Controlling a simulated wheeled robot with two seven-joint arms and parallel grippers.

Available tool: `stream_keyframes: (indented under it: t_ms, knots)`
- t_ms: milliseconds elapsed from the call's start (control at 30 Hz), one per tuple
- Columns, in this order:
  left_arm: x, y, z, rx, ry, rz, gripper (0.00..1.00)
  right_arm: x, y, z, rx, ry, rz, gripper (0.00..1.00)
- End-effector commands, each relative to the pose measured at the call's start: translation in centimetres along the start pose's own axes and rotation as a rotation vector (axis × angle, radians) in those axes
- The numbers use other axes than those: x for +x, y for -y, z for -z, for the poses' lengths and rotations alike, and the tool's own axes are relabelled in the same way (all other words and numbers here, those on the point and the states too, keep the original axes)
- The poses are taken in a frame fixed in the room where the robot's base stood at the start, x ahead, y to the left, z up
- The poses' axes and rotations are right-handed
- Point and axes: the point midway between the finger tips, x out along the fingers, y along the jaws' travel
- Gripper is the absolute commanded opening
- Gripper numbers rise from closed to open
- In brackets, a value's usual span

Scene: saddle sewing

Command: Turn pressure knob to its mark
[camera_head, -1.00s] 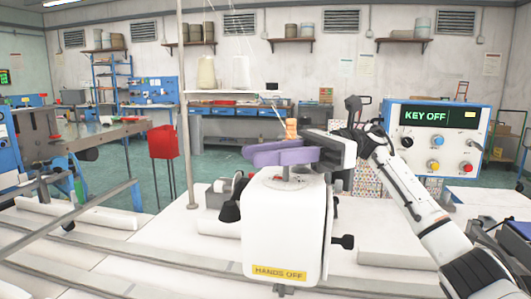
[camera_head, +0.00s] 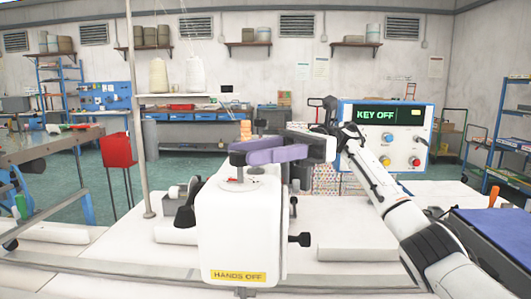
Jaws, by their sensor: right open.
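The white sewing machine head (camera_head: 240,225) stands at the centre, with a yellow "HANDS OFF" label on its front. On its top is a short upright grey post with a dark cap (camera_head: 237,159), which looks like the pressure knob. My right gripper (camera_head: 255,155) reaches in from the right with purple fingers, open, at about the height of this cap. The fingertips lie beside or around the cap; I cannot tell whether they touch it. A small red mark (camera_head: 256,180) shows on the head's top. My left gripper is not in view.
A control box (camera_head: 387,136) reading "KEY OFF" stands behind my right arm. An orange spool (camera_head: 246,131) shows just behind the gripper. A thin upright pole (camera_head: 138,120) is at the left.

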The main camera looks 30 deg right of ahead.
Motion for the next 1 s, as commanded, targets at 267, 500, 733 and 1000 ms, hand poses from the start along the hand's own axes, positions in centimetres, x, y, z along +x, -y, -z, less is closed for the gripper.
stream_keyframes:
  t_ms: [267, 500, 733, 1000]
  knots:
    - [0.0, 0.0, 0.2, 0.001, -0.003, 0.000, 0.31, -3.1, 0.0, 0.0, 0.001, -0.001, 0.001, 0.48]
    - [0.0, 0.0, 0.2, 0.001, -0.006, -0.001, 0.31, -3.5, 0.0, 0.1, 0.001, -0.002, 0.000, 0.48]
    - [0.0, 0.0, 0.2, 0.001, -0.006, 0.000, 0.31, -3.4, 0.0, 0.0, 0.001, -0.001, 0.000, 0.48]
    - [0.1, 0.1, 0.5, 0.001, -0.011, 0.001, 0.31, -3.5, 0.0, 0.0, 0.001, -0.001, 0.000, 0.48]
